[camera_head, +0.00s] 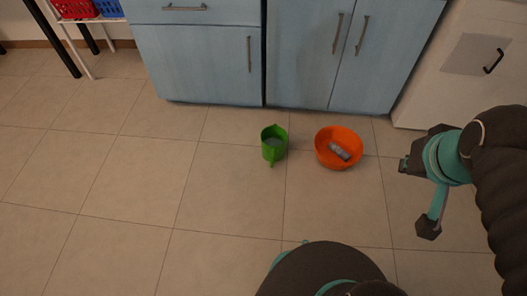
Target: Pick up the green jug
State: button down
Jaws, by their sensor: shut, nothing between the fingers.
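The green jug (274,151) stands upright on the tiled floor near the middle of the head view. Its open top faces up and its handle points toward me. My gripper (428,229) is at the right side of the view, at the end of my black and teal arm. It is shut and empty, well to the right of the jug and apart from it.
An orange bowl (325,157) holding a small grey object (339,151) stands close to the jug's right. Blue cabinets (205,62) line the back, with a white cabinet (460,75) at right. A red basket (75,8) is at upper left. The floor at left is clear.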

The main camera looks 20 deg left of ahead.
aim_at(273, 138)
jog(key=u, duration=0.85)
jog(key=i, duration=0.5)
jog(key=z, duration=0.95)
